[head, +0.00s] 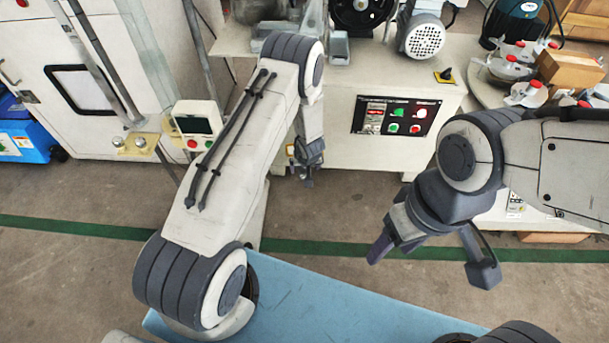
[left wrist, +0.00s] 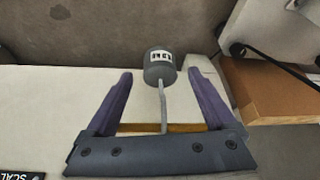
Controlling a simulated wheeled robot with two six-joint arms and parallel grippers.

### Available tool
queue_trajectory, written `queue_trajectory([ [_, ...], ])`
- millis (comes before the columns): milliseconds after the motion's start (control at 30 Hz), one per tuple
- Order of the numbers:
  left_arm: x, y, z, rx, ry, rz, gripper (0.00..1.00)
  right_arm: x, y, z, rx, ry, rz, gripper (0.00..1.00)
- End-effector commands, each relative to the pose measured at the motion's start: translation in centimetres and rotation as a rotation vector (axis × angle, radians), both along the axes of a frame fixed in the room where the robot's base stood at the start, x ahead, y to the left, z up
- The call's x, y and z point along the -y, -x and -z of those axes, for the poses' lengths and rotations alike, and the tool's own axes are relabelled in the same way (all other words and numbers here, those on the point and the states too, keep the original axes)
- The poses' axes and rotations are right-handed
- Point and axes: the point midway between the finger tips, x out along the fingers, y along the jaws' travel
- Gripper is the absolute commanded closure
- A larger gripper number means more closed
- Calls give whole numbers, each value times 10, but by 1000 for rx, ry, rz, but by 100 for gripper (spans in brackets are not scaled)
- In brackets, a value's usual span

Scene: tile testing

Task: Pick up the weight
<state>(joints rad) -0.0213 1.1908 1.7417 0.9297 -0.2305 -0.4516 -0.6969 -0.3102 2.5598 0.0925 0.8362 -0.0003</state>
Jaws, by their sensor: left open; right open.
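The weight (left wrist: 160,66), a dark grey cylinder with a white label and a thin pale rod, shows in the left wrist view. My left gripper (left wrist: 160,78) is open there, with one purple finger on each side of the rod and visible gaps to both. The weight's cylinder lies at about the level of the fingertips. In the head view my left gripper (head: 303,170) is small and partly hidden by its own arm, in front of the cream machine; I cannot make out the weight there. My right gripper (head: 430,262) is open and empty above the floor on the right.
The cream machine (head: 385,165) with a button panel (head: 395,115) stands ahead. A round table with red-knobbed metal pieces (head: 525,92) and a wooden block (head: 571,72) is at the back right. A brown box (left wrist: 270,90) lies right of the weight.

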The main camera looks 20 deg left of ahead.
Motion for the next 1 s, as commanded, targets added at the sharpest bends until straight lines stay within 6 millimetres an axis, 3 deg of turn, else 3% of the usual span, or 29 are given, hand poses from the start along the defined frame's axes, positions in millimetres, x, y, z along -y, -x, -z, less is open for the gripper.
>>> queue_trajectory([
  [33,-4,-3,13,1,0,-2,11,0,0,12,0,0,0,39],
  [133,-5,-7,21,1,0,0,11,0,0,16,0,0,0,39],
  [433,-6,-9,23,0,0,0,11,0,0,16,0,0,0,39],
  [467,-6,-9,23,0,0,0,19,0,0,16,0,0,0,39],
  [667,-5,-9,23,0,0,0,95,0,0,16,0,0,0,39],
  [700,-5,-9,23,0,0,0,100,0,0,16,0,0,0,39],
  [1000,-5,-10,22,3,-1,0,100,0,0,15,0,0,0,39],
])
